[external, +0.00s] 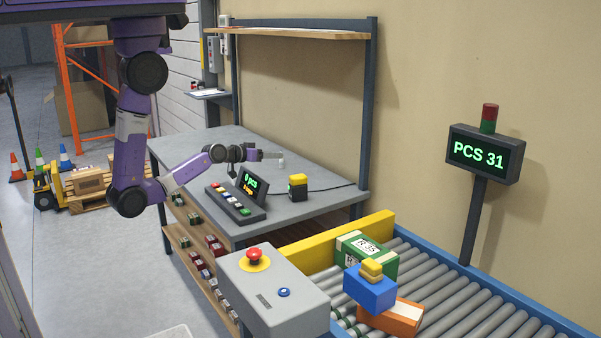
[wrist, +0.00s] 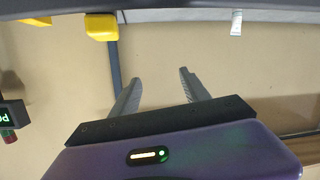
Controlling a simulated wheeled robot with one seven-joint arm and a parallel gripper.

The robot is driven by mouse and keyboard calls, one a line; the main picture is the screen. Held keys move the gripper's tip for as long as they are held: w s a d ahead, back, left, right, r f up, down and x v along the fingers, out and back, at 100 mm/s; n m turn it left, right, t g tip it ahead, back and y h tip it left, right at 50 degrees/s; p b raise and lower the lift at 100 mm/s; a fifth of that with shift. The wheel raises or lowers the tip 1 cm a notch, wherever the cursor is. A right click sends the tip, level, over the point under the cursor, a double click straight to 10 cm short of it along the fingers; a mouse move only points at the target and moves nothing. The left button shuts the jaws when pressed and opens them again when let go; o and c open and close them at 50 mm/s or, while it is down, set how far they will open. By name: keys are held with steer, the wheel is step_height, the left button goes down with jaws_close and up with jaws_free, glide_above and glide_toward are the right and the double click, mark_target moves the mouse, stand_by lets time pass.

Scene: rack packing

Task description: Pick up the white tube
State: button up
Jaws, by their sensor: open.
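A small white tube (wrist: 236,22) shows near the top edge of the wrist view, right of centre. In the external view a small pale piece that looks like the same tube (external: 281,159) is at the tip of my arm, over the back of the grey workbench (external: 320,208). My gripper (wrist: 152,84) is open, with nothing between its two grey fingers. In the wrist view the tube lies off to the upper right of the fingers, apart from them. In the external view my gripper (external: 265,154) reaches right, low above the bench; its fingers are too small to tell apart.
A dark block with a yellow top (external: 298,187) stands on the bench; its yellow top (wrist: 101,27) also shows in the wrist view. A button console with a display (external: 240,200) is close to my arm. A shelf (external: 300,33) hangs above. Boxes lie on the roller conveyor (external: 470,300).

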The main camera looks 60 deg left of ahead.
steer(key=w+r+b+x, duration=0.15)
steer(key=b+x, duration=0.25)
steer(key=x, duration=0.7)
steer(key=m+g+h+b, duration=0.4)
steer(key=m+b, duration=0.4)
steer(key=b, duration=0.7)
glide_above(282, 164)
steer(key=s+a, duration=0.3)
steer(key=a, duration=0.1)
step_height(282, 164, down, 6)
steer(key=shift+s+a+f+n+h+p, duration=0.1)
steer(key=shift+s+f+n+h+p, duration=0.1)
steer(key=shift+s+f+h, duration=0.3)
steer(key=shift+s+a+f+n+h+p, duration=0.15)
steer(key=shift+s+f+h, duration=0.15)
steer(key=shift+s, duration=0.3)
steer(key=shift+d+f, duration=0.2)
steer(key=shift+d, duration=0.05)
steer(key=x, duration=0.7)
steer(key=shift+d, duration=0.25)
steer(key=shift+c, duration=0.2)
